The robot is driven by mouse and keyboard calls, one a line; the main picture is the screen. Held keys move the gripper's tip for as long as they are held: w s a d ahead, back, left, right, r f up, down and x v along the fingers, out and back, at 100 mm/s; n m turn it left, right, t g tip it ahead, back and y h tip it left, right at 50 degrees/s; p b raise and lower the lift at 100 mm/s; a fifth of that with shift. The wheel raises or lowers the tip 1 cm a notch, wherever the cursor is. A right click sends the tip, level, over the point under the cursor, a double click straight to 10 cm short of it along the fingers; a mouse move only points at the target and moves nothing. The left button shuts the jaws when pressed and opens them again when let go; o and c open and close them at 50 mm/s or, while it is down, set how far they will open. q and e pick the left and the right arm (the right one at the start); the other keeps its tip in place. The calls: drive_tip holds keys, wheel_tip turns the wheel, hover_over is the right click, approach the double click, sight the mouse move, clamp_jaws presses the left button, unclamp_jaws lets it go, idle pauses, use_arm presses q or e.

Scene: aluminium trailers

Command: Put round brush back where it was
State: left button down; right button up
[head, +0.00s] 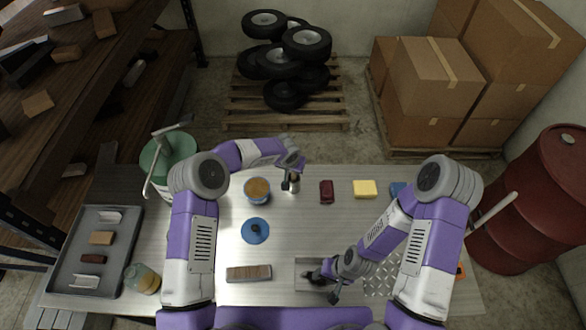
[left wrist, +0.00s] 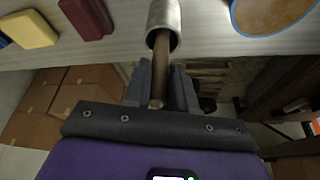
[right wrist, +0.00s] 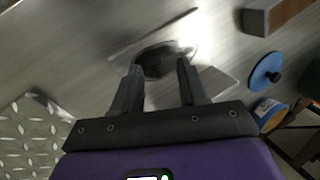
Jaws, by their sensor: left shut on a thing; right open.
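My left gripper (head: 292,170) is shut on a brown wooden handle (left wrist: 160,70), which I take to be the round brush. The handle's far end runs into the open mouth of a metal cylinder (left wrist: 164,18); no bristles show. In the head view the pale cylinder (head: 293,186) stands at the table's far side, just below the left gripper. I cannot tell whether the handle touches the cylinder's wall. My right gripper (right wrist: 158,88) is open above a dark oval thing (right wrist: 160,62) at the table's front. It holds nothing.
An orange-topped blue can (head: 257,191) stands left of the cylinder, with a blue lid (head: 255,231) in front. A dark red block (head: 326,191) and a yellow block (head: 364,189) lie to the right. A brown block (head: 249,273) lies in front. A grey tray (head: 72,278) is at left.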

use_arm(q)
drive_tip(key=shift+w, duration=0.1)
drive_tip(key=shift+f, duration=0.1)
drive_tip(key=c, duration=0.9)
unclamp_jaws()
drive_tip(key=v, duration=1.2)
drive_tip(key=shift+p, duration=0.35)
